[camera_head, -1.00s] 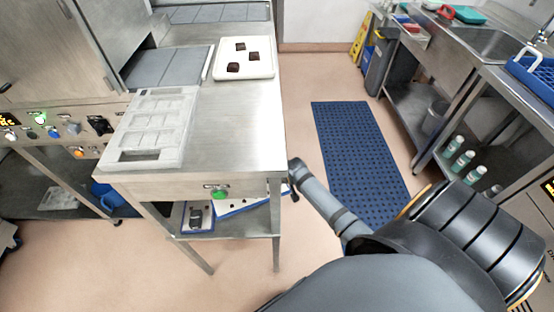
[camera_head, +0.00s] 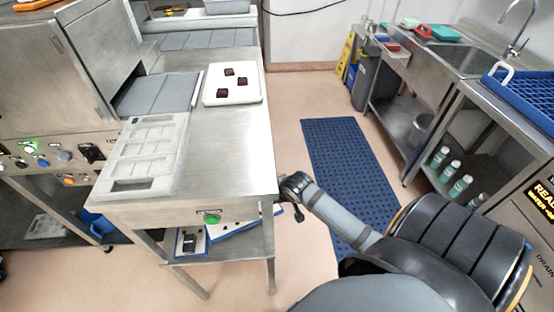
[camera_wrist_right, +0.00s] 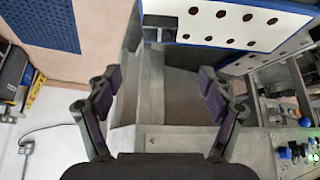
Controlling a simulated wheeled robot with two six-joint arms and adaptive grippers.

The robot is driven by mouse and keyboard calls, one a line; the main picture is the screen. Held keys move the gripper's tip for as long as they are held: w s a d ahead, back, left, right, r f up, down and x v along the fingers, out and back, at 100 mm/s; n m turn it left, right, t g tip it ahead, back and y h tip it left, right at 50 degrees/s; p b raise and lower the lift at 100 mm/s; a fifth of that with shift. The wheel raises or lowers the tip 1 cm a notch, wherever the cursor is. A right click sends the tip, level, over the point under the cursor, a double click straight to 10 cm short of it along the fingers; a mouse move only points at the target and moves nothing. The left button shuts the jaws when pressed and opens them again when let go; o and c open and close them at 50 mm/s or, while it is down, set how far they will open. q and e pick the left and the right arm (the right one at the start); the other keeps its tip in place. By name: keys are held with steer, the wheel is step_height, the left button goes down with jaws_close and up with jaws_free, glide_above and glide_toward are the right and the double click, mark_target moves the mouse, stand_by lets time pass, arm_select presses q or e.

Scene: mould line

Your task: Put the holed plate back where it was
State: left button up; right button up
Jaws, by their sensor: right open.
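A white board with blue edges and rows of dark round holes or spots (camera_wrist_right: 235,25) spans the top of the right wrist view. It appears to be the blue-edged board on the shelf under the steel table in the head view (camera_head: 233,229). A second similar board (camera_wrist_right: 284,46) overlaps it at right. A dark slotted block (camera_wrist_right: 160,28) lies at its left end. My right gripper (camera_wrist_right: 160,84) is open and empty, its fingers apart and short of the boards. In the head view it (camera_head: 298,207) is beside the table's front right corner. My left gripper is out of view.
On the steel table (camera_head: 230,140) lie a pale grey tray with rectangular pockets (camera_head: 122,185) and a white tray (camera_head: 253,97) with dark pieces. A control-panel machine (camera_head: 50,50) stands left. A blue mat (camera_head: 350,165) covers the floor right of the table; a sink bench (camera_head: 455,60) stands beyond.

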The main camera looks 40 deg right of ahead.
steer(key=shift+s+a+r, duration=0.1)
steer(key=shift+s+r, duration=0.2)
steer(key=shift+r, duration=0.1)
steer(key=s+d+f+g, duration=0.1)
steer(key=s+f, duration=0.4)
steer(key=f, duration=0.5)
steer(key=s+d+f+g, duration=0.1)
steer(key=s+f, duration=0.5)
steer(key=f, duration=0.4)
steer(key=s+d+f+g, duration=0.15)
steer(key=s+f, duration=0.35)
steer(key=f, duration=0.5)
steer(key=s+a+f+n+g, duration=0.1)
steer(key=s+a+f, duration=0.2)
steer(key=s, duration=0.6)
steer(key=s+a+f+n+g, duration=0.1)
steer(key=s+a+f, duration=0.2)
steer(key=s+f, duration=0.3)
steer(key=s, duration=0.3)
steer(key=shift+s+a, duration=0.25)
steer(key=shift+s, duration=0.15)
steer(key=shift+s, duration=0.1)
